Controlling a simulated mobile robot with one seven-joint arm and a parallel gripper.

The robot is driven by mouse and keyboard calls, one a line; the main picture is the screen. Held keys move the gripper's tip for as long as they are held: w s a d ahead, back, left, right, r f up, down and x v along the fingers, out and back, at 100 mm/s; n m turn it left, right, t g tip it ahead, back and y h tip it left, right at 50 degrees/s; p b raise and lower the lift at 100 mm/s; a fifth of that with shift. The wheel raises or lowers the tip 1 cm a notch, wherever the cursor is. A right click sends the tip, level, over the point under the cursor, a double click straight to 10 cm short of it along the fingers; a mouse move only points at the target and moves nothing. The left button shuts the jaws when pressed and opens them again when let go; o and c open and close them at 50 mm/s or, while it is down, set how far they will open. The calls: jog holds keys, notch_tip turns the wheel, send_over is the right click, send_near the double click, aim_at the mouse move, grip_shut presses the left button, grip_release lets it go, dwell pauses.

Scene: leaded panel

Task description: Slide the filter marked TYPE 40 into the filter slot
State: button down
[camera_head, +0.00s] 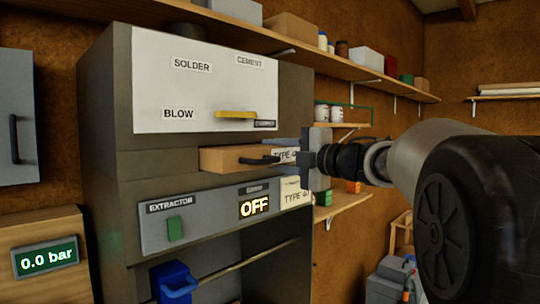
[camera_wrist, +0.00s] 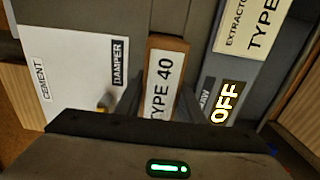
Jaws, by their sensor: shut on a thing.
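The filter marked TYPE 40 (camera_wrist: 162,75) has a wooden frame and a white label, and sits between my fingers in the wrist view. In the head view its label (camera_head: 287,155) shows partly, cut off by my gripper (camera_head: 296,158). My gripper is shut on the filter, at the cabinet front. The filter slot's opening is hidden, and I cannot tell how far in the filter is.
The white panel (camera_head: 190,85) with a yellow handle (camera_head: 236,114) is above. The extractor panel (camera_head: 190,225), reading OFF, is below, with a TYPE placard (camera_head: 296,193) beside it. A blue holder (camera_head: 173,281) hangs lower. A shelf (camera_head: 315,55) runs along the wall.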

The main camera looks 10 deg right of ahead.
jog(key=shift+w+a+r, duration=0.1)
jog(key=shift+w+a, duration=0.2)
jog(key=c, duration=1.1)
grip_release()
jog(key=shift+s+d, duration=0.1)
jog(key=shift+d, duration=0.05)
jog(key=b+v, duration=0.3)
jog(key=v, duration=1.4)
